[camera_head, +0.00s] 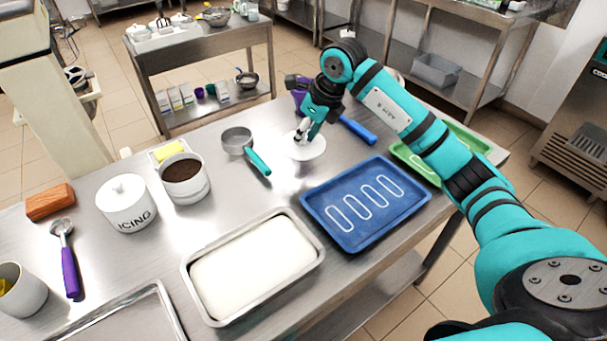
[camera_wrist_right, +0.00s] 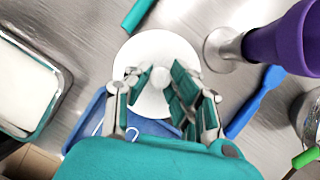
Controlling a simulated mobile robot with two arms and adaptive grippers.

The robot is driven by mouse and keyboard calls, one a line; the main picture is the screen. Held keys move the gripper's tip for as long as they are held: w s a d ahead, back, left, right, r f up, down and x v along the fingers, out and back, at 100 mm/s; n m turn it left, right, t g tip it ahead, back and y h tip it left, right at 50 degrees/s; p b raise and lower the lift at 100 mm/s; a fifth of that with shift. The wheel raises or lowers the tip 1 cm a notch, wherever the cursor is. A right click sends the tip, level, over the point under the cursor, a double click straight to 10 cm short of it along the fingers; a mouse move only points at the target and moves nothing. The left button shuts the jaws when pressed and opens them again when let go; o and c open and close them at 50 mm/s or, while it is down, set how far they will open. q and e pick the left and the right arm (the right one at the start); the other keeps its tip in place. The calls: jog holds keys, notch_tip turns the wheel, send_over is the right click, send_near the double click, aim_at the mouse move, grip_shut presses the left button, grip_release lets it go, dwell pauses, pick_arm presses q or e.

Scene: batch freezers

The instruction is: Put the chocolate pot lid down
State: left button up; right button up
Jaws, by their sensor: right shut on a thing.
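The white round chocolate pot lid (camera_head: 312,151) is at the back of the steel table, roughly level. My right gripper (camera_head: 302,134) is above it, shut on its knob. In the right wrist view the lid (camera_wrist_right: 150,48) lies under my right gripper's fingers (camera_wrist_right: 158,80), with the round knob between them. I cannot tell whether the lid touches the table or hangs just above it. The chocolate pot (camera_head: 188,191), white and open with dark brown contents, stands to the left. My left gripper is not in view.
A saucepan with a teal handle (camera_head: 257,161) lies left of the lid. A blue tray (camera_head: 330,233) is in front, with a blue-handled tool (camera_head: 358,130) and purple tool (camera_head: 297,84) nearby. An icing pot (camera_head: 126,214) and white-filled tray (camera_head: 193,295) stand left.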

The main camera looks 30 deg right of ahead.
aim_at(308, 145)
jog(key=shift+m, duration=0.3)
notch_tip(308, 145, down, 5)
jog(key=shift+d+f+p, duration=0.15)
jog(key=shift+p, duration=0.5)
notch_tip(308, 145, down, 4)
jog(key=shift+f+p, duration=0.2)
jog(key=shift+p, duration=0.3)
jog(key=shift+f, duration=0.25)
jog(key=o, duration=0.8)
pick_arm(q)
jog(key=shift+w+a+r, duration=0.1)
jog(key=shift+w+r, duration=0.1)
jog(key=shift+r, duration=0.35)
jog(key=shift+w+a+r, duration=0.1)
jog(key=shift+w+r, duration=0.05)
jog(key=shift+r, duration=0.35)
pick_arm(e)
jog(key=shift+r, duration=0.1)
jog(key=shift+r, duration=0.15)
jog(key=shift+d+r, duration=0.1)
jog(key=shift+r, duration=0.2)
pick_arm(q)
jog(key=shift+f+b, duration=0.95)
jog(key=shift+b, duration=0.15)
pick_arm(e)
jog(key=v, duration=1.1)
jog(key=shift+s+r, duration=0.15)
jog(key=shift+s, duration=0.05)
